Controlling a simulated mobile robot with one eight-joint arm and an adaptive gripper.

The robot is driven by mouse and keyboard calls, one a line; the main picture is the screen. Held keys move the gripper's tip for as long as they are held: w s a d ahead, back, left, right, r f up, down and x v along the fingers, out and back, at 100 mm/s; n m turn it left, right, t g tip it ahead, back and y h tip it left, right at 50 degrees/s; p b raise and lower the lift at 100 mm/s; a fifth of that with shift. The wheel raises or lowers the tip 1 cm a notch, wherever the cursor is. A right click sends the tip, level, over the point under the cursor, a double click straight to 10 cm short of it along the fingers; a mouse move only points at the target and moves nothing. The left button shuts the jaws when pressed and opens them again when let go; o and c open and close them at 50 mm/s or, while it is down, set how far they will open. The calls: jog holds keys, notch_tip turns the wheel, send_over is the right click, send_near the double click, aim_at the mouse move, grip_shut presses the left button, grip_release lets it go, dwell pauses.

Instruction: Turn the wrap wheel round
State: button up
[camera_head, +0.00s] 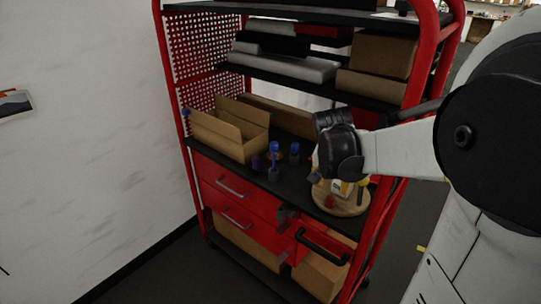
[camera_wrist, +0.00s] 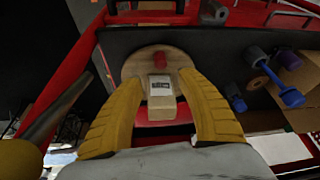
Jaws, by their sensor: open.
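A round wooden disc, which looks like the wrap wheel (camera_head: 351,208), lies on the black shelf top at its right end. It also shows in the wrist view (camera_wrist: 132,67). A pale box with a printed label (camera_wrist: 160,87) sits over the disc. My gripper (camera_wrist: 164,84) is open above the disc, its yellow fingers on either side of the box. I cannot tell whether they touch it. In the head view, my gripper (camera_head: 340,183) hides part of the disc and box.
Blue-topped tools (camera_head: 273,160) and an open cardboard box (camera_head: 228,130) stand left of the disc on the red cart. Black handle (camera_head: 322,247) sticks out below. Upper shelf (camera_head: 300,82) with cartons overhangs behind. A red post rises close on the right.

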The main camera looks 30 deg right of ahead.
aim_at(330, 199)
jog(key=b+x, duration=0.4)
jog(key=x, duration=0.6)
jog(key=shift+w+f, duration=0.1)
jog(key=shift+f, duration=0.15)
grip_shut()
